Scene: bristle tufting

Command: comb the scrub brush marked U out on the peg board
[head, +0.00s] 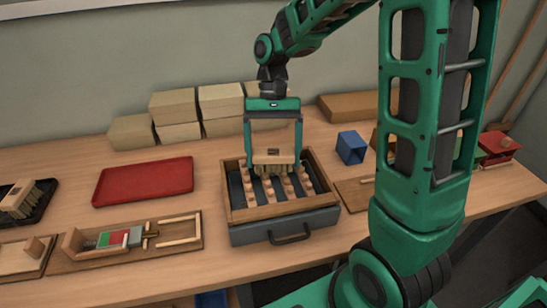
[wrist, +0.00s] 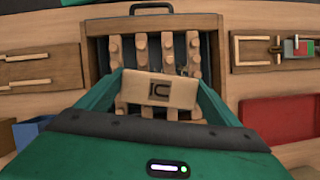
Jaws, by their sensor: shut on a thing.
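My gripper (head: 273,150) is shut on a wooden scrub brush (head: 273,156), one finger at each end of its block. The block also shows in the wrist view (wrist: 160,91), with a small dark mark on top that I cannot read surely as U. The brush is level over the back part of the peg board, bristles down. The peg board (head: 236,190) has rows of wooden pegs on a dark base inside a wooden frame. The bristle tips are among or just above the pegs; I cannot tell whether they touch. The brush hides some pegs.
Another brush (head: 18,196) lies on a black tray at the far left. A red tray (head: 143,181) and a wooden fixture with coloured blocks (head: 130,242) are left of the board. A blue bin (head: 351,147) stands right. Cardboard boxes (head: 172,106) are stacked behind.

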